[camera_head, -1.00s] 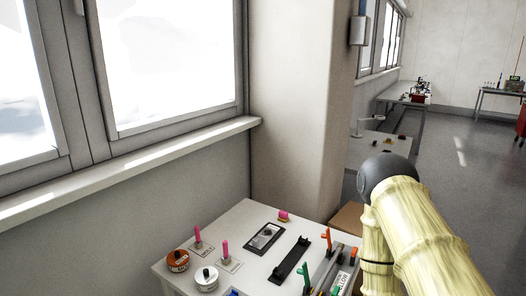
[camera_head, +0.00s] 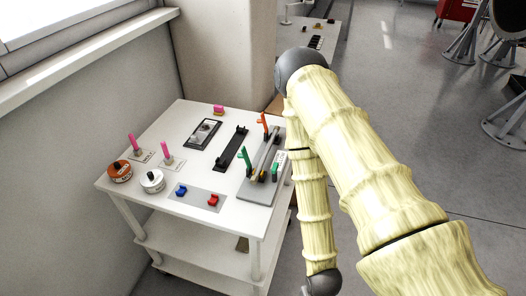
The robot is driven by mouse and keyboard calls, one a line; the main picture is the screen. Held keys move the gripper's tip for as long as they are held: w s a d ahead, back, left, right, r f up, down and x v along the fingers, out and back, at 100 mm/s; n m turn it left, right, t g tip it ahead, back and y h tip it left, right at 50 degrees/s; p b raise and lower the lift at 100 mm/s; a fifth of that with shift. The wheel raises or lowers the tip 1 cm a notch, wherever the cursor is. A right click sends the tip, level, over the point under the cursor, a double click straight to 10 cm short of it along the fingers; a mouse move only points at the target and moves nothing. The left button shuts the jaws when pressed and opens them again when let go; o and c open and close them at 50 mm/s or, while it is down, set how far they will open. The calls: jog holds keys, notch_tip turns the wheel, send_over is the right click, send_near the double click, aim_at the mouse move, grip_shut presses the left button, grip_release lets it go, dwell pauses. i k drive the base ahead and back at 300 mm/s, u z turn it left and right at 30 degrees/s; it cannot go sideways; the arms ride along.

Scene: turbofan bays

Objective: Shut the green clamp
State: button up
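The green clamp (camera_head: 244,160) stands near the front of a grey plate (camera_head: 262,192) at the right side of a white cart top. Its green handle points up and leans slightly left. An orange-handled clamp (camera_head: 265,123) stands behind it with its handle also raised. A smaller green piece (camera_head: 275,170) sits just right of the green clamp; whether it belongs to the clamp I cannot tell. My arm comes in from the right of the picture and bends down beside the cart. My gripper is not in view, and nothing is seen touching the clamp.
The white cart (camera_head: 165,200) also holds a black rail (camera_head: 231,148), a dark-framed plate (camera_head: 203,134), pink pegs (camera_head: 134,143), an orange-and-white round container (camera_head: 120,171), a white one (camera_head: 152,181), and a grey panel with blue and red parts (camera_head: 212,200). A wall and window ledge border its left.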

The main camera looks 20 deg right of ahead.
aim_at(244, 156)
jog(key=z, duration=3.45)
jog(key=k, duration=1.9)
jog(key=u, duration=1.8)
